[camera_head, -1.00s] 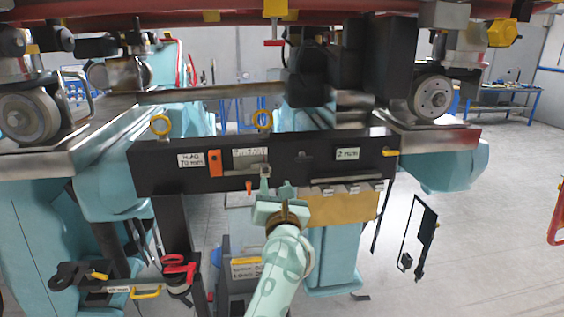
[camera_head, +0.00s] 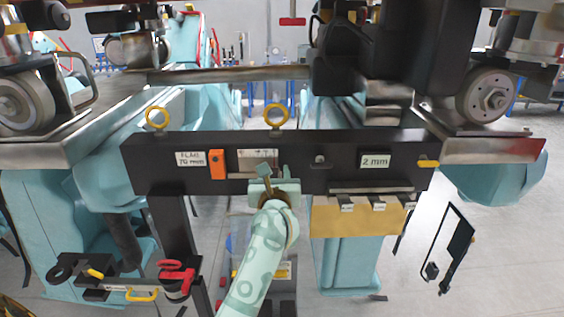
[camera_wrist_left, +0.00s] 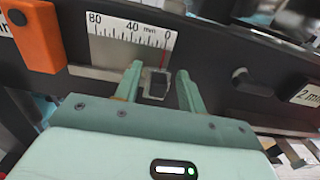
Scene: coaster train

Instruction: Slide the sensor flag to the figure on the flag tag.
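The flag tag (camera_head: 191,158) on the black beam (camera_head: 335,150) reads "FLAG 70 mm". To its right are an orange block (camera_head: 217,164) and a white scale (camera_wrist_left: 130,40), marked 80, 40 and 0 mm from left to right. A small metal piece with a dark window (camera_wrist_left: 155,85), apparently the sensor flag, sits below the scale near 0, beside a red line. My left gripper (camera_head: 275,174) is at the beam; in the wrist view its fingers (camera_wrist_left: 159,78) stand apart on either side of this piece. Contact cannot be told. My right gripper is not in view.
A "2 mm" tag (camera_head: 374,161) and a dark knob (camera_wrist_left: 250,82) are right of the scale. Two yellow rings (camera_head: 276,116) stand on the beam's top. A tan holder (camera_head: 350,218) hangs below right. A tool shelf with red-handled items (camera_head: 176,275) is lower left.

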